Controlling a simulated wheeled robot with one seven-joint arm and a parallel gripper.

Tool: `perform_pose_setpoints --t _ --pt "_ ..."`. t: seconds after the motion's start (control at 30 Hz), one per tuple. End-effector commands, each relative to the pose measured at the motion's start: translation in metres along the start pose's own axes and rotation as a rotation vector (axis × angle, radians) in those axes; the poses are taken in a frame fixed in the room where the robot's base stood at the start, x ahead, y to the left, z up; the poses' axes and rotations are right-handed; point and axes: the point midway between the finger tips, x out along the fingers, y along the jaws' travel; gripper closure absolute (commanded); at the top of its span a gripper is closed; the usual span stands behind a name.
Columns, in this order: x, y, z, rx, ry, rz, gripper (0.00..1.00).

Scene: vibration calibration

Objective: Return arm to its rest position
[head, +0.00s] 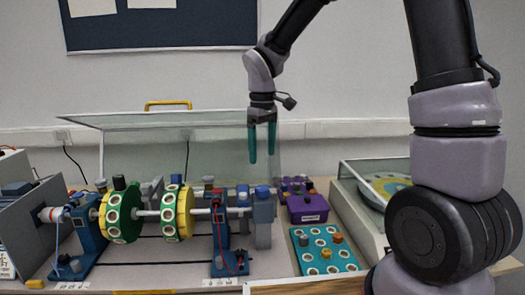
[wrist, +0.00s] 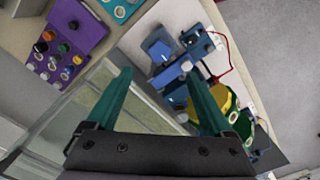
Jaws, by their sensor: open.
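My gripper (head: 262,145) hangs from my arm with its two green fingers pointing down, above and behind the right end of the shaft rig. The fingers are apart with nothing between them. In the wrist view my gripper (wrist: 160,92) shows both fingers spread, with the glass cover and part of the rig beyond them. My arm is raised and bent, its upper links leaving the top of the head view.
The shaft rig carries a green disc (head: 121,214) and a yellow disc (head: 178,212). A clear cover (head: 130,121) stands raised behind it. A purple block (head: 307,206) and a teal hole tray (head: 326,252) with small parts lie to the right. A turntable device (head: 362,226) stands beyond them.

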Motion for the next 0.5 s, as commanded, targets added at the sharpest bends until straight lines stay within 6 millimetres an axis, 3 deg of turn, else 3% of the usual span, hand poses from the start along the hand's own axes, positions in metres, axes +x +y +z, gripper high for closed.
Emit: perform_pose_setpoints --t 0.27,0.37,0.5 --pt "-0.002 0.001 0.002 0.009 0.004 0.002 0.14" --pt "-0.016 0.008 0.012 0.061 0.030 0.015 0.14" --pt "-0.054 0.024 0.045 0.229 0.112 0.043 0.14"
